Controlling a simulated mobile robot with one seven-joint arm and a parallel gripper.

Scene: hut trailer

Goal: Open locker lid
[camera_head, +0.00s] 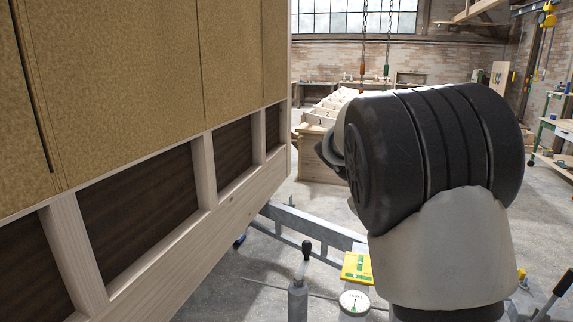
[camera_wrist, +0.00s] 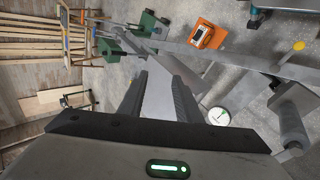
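I cannot make out a locker or its lid for certain in either view. My gripper (camera_wrist: 160,82) shows in the wrist view with its two dark fingers apart. A pale grey flat surface (camera_wrist: 160,103) shows between the fingers, and I cannot tell whether it is part of a locker or of the trailer frame. No contact with it is visible. In the head view my arm's black and white links fill the right side, and my gripper is hidden there.
The hut's wall (camera_head: 130,75) fills the left of the head view. The grey trailer drawbar (camera_head: 320,229) runs below it, near a black-knobbed handle (camera_head: 305,252), a yellow-green box (camera_head: 357,267) and a round dial (camera_head: 354,302). The wrist view shows an orange device (camera_wrist: 203,36).

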